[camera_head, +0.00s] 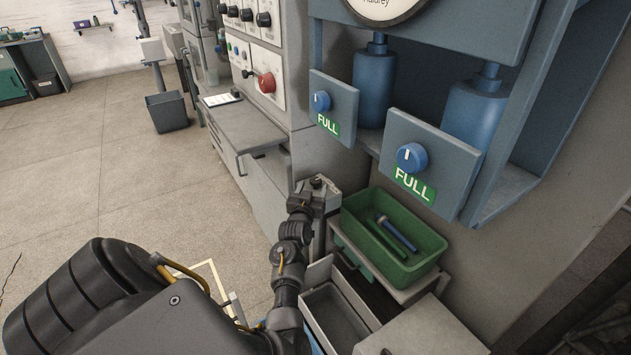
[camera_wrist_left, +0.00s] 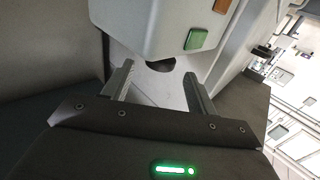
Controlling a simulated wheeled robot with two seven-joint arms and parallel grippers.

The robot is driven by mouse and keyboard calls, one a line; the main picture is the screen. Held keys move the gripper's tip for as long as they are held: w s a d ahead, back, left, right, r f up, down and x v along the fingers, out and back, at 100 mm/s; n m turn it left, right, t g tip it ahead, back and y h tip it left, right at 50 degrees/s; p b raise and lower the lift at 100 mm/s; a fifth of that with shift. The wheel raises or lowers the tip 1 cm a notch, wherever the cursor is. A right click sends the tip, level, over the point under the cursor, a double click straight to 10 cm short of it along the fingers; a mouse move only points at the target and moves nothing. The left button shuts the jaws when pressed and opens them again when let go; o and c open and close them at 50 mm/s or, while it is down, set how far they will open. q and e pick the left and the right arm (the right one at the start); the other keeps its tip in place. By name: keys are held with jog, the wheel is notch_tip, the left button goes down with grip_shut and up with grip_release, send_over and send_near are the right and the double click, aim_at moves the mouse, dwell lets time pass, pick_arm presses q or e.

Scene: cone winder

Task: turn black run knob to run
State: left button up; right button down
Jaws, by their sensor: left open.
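My left gripper (camera_head: 301,201) reaches up to a small grey control box (camera_head: 328,192) beside the green tray. In the left wrist view, the open gripper (camera_wrist_left: 158,82) faces the box (camera_wrist_left: 130,25). A black knob (camera_wrist_left: 161,65) shows at the near end of the box, between and just beyond the two fingertips. The fingers stand apart, with no clear contact on the knob. A green button (camera_wrist_left: 196,40) and an orange button (camera_wrist_left: 221,6) are on the box's side. The knob's marking cannot be read. My right gripper is not in view.
A green tray (camera_head: 432,262) with a blue and a green tube stands right of the box. A grey bin (camera_head: 335,315) is below. Blue knobs (camera_head: 321,101) marked FULL sit on brackets above. A panel with a red knob (camera_head: 267,82) is farther back.

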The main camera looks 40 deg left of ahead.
aim_at(314, 184)
pick_arm(q)
jog(key=x, duration=0.4)
jog(key=shift+w+a, duration=0.15)
jog(key=shift+w, duration=0.25)
jog(key=c, duration=1)
